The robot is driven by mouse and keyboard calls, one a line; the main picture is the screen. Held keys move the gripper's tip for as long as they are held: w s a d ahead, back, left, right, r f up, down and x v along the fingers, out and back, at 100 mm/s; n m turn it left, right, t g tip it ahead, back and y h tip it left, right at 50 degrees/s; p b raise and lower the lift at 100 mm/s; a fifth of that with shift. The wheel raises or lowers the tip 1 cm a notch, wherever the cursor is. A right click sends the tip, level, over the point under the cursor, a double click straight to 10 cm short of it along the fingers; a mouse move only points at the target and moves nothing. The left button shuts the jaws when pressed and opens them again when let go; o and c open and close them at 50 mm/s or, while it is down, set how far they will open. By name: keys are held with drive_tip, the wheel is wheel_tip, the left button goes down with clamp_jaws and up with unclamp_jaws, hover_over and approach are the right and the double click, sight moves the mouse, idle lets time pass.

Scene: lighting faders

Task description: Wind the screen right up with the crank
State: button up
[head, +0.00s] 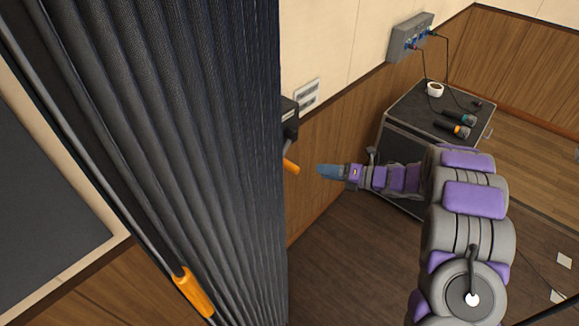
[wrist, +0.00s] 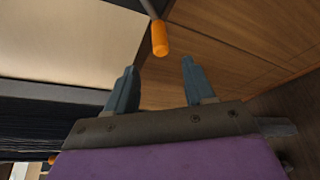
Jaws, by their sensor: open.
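The crank has an orange handle (head: 291,166) on a dark arm, below a black box (head: 289,112) on the wall; the curtain's edge partly hides it. In the wrist view the orange handle (wrist: 160,38) hangs from a dark rod, ahead of and between my fingertips. My gripper (head: 330,171) is to the right of the handle in the head view, with blue-grey fingers apart. In the wrist view my gripper (wrist: 160,82) is open and empty, with no contact seen. I cannot tell for sure which surface is the screen.
A dark pleated curtain (head: 200,110) fills the left middle, with an orange-gripped rod (head: 193,292) along it. A dark framed panel (head: 45,180) is at far left. A black case (head: 410,105) with a cup (head: 435,89) and microphones (head: 455,130) stands behind my arm.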

sight(291, 166)
drive_tip(key=b+x, duration=0.1)
drive_tip(key=x, duration=1.2)
drive_tip(key=shift+b, duration=0.4)
drive_tip(key=shift+d, duration=0.3)
drive_tip(key=shift+a, duration=0.1)
clamp_jaws()
